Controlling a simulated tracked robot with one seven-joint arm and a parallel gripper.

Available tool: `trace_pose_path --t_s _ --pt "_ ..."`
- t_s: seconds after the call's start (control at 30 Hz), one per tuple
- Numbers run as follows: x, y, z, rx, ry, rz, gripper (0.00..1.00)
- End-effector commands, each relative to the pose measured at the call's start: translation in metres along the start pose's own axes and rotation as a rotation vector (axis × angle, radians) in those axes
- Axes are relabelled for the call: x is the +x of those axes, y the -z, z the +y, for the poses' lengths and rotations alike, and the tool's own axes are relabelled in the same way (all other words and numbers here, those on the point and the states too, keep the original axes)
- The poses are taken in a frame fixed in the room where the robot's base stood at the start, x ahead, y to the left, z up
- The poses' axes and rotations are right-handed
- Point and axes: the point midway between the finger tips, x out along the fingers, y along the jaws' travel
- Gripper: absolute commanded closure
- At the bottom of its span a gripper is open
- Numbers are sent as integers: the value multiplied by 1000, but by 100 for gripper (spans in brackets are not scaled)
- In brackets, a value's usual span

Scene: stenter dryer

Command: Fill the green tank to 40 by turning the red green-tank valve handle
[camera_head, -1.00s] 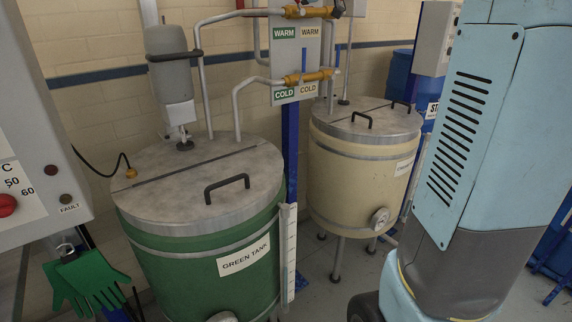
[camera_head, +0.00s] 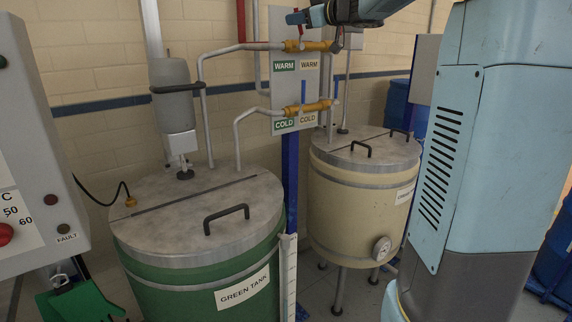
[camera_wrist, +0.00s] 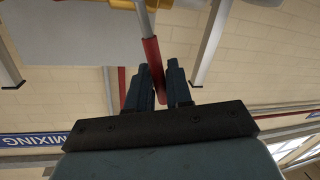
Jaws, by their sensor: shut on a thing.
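The green tank (camera_head: 185,295) stands at the left in the head view, its grey lid closed. A pale gauge strip (camera_head: 288,285) runs up its right side; its level is not readable. Above, a brass valve pipe (camera_head: 307,46) crosses the panel beside the WARM labels. My gripper (camera_head: 297,17) is just above that pipe's left part. In the wrist view, the red valve handle (camera_wrist: 152,62) runs on a metal lever between my dark fingers (camera_wrist: 160,88), which are shut on it.
A cream tank (camera_head: 350,215) stands right of the green one. A lower brass pipe (camera_head: 307,107) with blue handles sits beside the COLD labels. A grey motor (camera_head: 174,95) rises from the green tank's lid. A control box (camera_head: 30,160) stands at the left edge.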

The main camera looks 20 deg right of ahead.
Motion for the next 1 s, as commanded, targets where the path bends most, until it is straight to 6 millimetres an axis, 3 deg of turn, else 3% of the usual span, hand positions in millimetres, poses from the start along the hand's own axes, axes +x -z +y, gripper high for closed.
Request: trace_pose_path --t_s 0.23,0.53,0.8,0.83,1.0 --pt "-1 -2 4 37 -2 4 100" --pt "-5 -7 26 326 -2 61 100" --pt "-6 -6 29 353 -3 68 100" --pt "-6 -6 29 353 -4 68 77" --pt "-6 -6 28 351 -3 68 64"
